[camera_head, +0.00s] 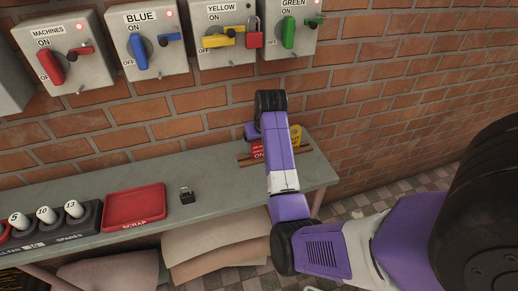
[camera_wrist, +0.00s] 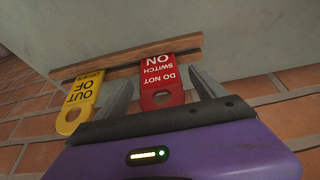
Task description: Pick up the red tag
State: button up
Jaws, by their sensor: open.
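The red tag (camera_wrist: 161,85), printed "DO NOT SWITCH ON", stands in a wooden rack, its holed end toward my gripper in the wrist view. It also shows in the head view (camera_head: 257,151), partly hidden by my arm. My gripper (camera_wrist: 158,82) is open, with one finger on each side of the red tag. I cannot tell whether either finger touches it. A yellow tag (camera_wrist: 80,100), printed "OUT OF ORDER", stands just left of the left finger in the wrist view. The fingertips are hidden behind my arm in the head view.
The wooden rack (camera_wrist: 125,60) sits at the right end of the grey bench (camera_head: 230,198). A black padlock (camera_head: 187,196) and a red scrap tray (camera_head: 134,207) lie left of it. Switch boxes hang above; a red padlock (camera_head: 255,38) hangs at the yellow switch (camera_head: 222,38).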

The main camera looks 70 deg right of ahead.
jog(key=shift+w+d+f, duration=0.15)
jog(key=shift+d+f, duration=0.05)
jog(key=shift+f, duration=0.4)
jog(key=c, duration=1.4)
notch_tip(320, 180, up, 10)
jog(key=shift+r, duration=0.1)
jog(key=shift+c, duration=0.2)
